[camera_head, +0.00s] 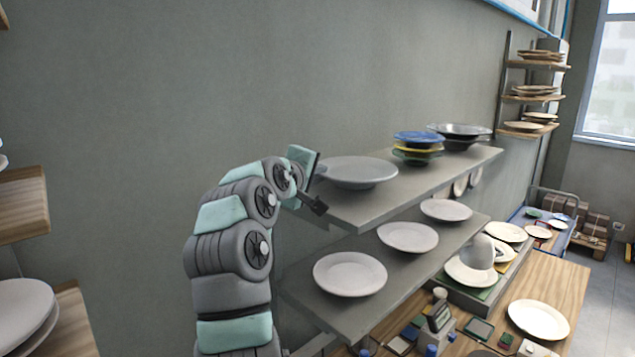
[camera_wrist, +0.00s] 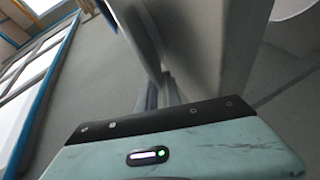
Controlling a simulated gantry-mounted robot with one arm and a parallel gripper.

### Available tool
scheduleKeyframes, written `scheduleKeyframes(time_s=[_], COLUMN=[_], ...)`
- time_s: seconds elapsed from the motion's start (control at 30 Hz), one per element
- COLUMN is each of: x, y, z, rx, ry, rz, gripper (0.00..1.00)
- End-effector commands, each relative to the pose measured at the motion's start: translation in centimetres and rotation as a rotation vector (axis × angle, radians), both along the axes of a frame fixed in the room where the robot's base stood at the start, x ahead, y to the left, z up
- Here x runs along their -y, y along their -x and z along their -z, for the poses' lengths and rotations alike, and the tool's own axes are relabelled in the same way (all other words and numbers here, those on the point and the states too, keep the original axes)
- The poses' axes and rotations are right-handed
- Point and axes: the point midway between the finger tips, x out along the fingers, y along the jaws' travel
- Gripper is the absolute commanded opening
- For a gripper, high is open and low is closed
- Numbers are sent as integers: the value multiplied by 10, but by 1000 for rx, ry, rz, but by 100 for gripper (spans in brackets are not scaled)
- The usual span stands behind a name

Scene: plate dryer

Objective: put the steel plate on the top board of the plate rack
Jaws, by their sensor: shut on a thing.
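The steel plate (camera_head: 358,173) is a wide, shallow grey plate at the left end of the top board (camera_head: 380,208) of the plate rack. It looks level; whether it rests on the board or hangs just above it is hard to tell. My gripper (camera_head: 316,178) reaches in from the left and is shut on the plate's left rim. In the wrist view, the fingers (camera_wrist: 164,92) are partly hidden behind my gripper's body, and the grey plate (camera_wrist: 143,38) shows edge-on beside the board (camera_wrist: 225,45).
Stacked coloured bowls (camera_head: 418,148) and dark plates (camera_head: 460,131) stand farther right on the top board. White plates (camera_head: 350,274) lie on the lower board (camera_head: 388,292). A wooden table (camera_head: 565,290) with plates and small items is below. A grey wall stands behind.

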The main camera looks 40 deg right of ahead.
Motion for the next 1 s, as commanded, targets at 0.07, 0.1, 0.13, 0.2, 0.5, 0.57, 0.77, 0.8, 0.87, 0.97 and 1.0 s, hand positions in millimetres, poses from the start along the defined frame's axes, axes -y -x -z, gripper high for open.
scheduleKeyframes(time_s=[0.07, 0.1, 0.13, 0.2, 0.5, 0.57, 0.77, 0.8, 0.87, 0.97, 1.0], x=[0, 0, 0, 0, 0, 0, 0, 0, 0, -6, -10], y=[1, 1, 1, 1, 0, 0, 0, 0, 0, 3, 6], z=[7, 8, 8, 7, 11, 11, 11, 11, 8, 8, 8], rx=[4, 4, 4, 6, 4, 4, 2, 2, 2, 3, 3], ry=[5, 5, 5, 5, 3, 2, 1, 1, 1, 1, 1], rz=[1, 0, 0, 0, -1, -1, 0, 0, 0, -1, 0], gripper=[0, 0, 0, 0, 13, 18, 19, 19, 19, 19, 19])
